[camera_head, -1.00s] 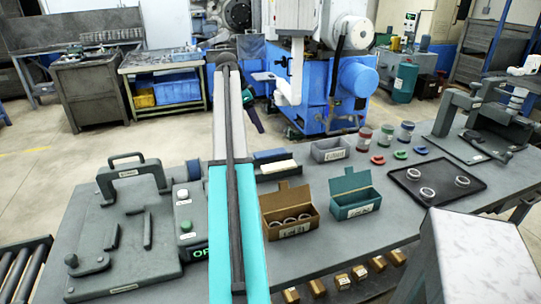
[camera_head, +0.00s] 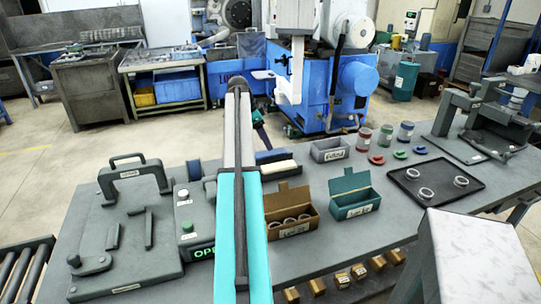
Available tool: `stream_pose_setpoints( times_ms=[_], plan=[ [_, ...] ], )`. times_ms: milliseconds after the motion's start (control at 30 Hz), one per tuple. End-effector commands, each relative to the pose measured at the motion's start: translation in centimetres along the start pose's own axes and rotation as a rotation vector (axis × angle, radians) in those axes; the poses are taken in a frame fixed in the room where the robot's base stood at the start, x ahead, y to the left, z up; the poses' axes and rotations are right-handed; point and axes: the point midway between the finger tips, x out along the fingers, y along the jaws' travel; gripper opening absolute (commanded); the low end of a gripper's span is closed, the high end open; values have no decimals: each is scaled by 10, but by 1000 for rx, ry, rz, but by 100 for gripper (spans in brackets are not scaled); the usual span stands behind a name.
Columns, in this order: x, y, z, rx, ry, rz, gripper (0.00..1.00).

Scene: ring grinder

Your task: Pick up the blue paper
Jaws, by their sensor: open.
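A blue strip (camera_head: 272,155), which looks like the blue paper, lies on the grey workbench behind a white block (camera_head: 279,168). My arm's teal and grey link covers what lies to its left. The dark end of my arm with my gripper (camera_head: 264,138) shows just right of this link, small and partly hidden. It appears above or behind the blue strip; I cannot tell the gap. My gripper is open, and I see nothing held in it.
A brown box with rings (camera_head: 290,228), a teal box (camera_head: 351,207) and a grey bin (camera_head: 330,155) stand right of the arm. A black tray (camera_head: 455,195) holds rings. A grey fixture (camera_head: 125,235) stands left.

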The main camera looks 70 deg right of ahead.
Motion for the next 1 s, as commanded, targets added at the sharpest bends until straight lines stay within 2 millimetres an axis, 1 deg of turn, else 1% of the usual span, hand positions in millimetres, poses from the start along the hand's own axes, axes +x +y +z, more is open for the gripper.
stream_pose_setpoints(
  times_ms=[233,367,467,800,1000],
  plan=[
    [0,0,0,1,0,0,59],
    [5,1,0,1,0,1,59],
    [12,1,0,1,0,1,59],
    [47,1,2,2,0,2,59],
    [52,1,2,2,0,0,59]
  ],
)
